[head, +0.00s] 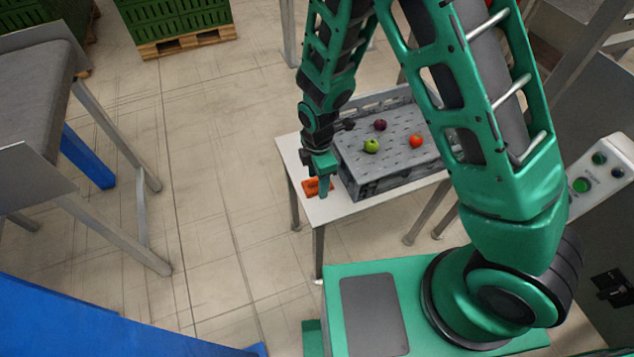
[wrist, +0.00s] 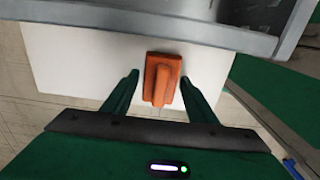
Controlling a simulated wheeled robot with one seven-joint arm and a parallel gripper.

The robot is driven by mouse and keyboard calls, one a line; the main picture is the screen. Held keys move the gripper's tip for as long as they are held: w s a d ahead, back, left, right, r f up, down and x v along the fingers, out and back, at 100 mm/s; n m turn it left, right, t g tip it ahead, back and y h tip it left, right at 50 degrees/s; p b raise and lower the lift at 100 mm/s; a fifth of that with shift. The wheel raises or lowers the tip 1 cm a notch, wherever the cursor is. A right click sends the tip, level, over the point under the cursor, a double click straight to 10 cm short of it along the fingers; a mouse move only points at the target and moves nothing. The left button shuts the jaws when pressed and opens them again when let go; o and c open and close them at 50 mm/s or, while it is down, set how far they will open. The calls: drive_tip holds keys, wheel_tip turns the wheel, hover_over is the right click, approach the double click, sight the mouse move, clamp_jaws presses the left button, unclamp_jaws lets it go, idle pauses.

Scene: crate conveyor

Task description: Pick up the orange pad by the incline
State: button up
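The orange pad (head: 311,187) lies on the left end of a small white table (head: 326,209), beside a grey incline (head: 374,186). In the wrist view the orange pad (wrist: 164,72) has a raised bar handle pointing toward me. My gripper (head: 322,183) is over the pad and partly hides it in the head view. In the wrist view my gripper (wrist: 159,77) is open, with one green finger on each side of the pad's handle. A gap shows on both sides, and neither finger appears to touch it.
The incline's grey wall (wrist: 150,22) stands just beyond the pad in the wrist view. A green apple (head: 371,146), a red fruit (head: 416,141) and a dark purple fruit (head: 380,125) lie on the incline. The floor left of the table is clear.

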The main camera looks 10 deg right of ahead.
drive_tip(key=c, duration=0.7)
drive_tip(key=shift+r, duration=0.15)
drive_tip(key=shift+c, duration=0.2)
drive_tip(key=shift+r, duration=0.55)
wheel_tip(320, 180, up, 2)
drive_tip(key=shift+r, duration=0.25)
drive_tip(key=s+a+r, duration=0.7)
drive_tip(key=s+a, duration=0.1)
drive_tip(key=shift+s, duration=0.25)
drive_tip(key=shift+r, duration=0.1)
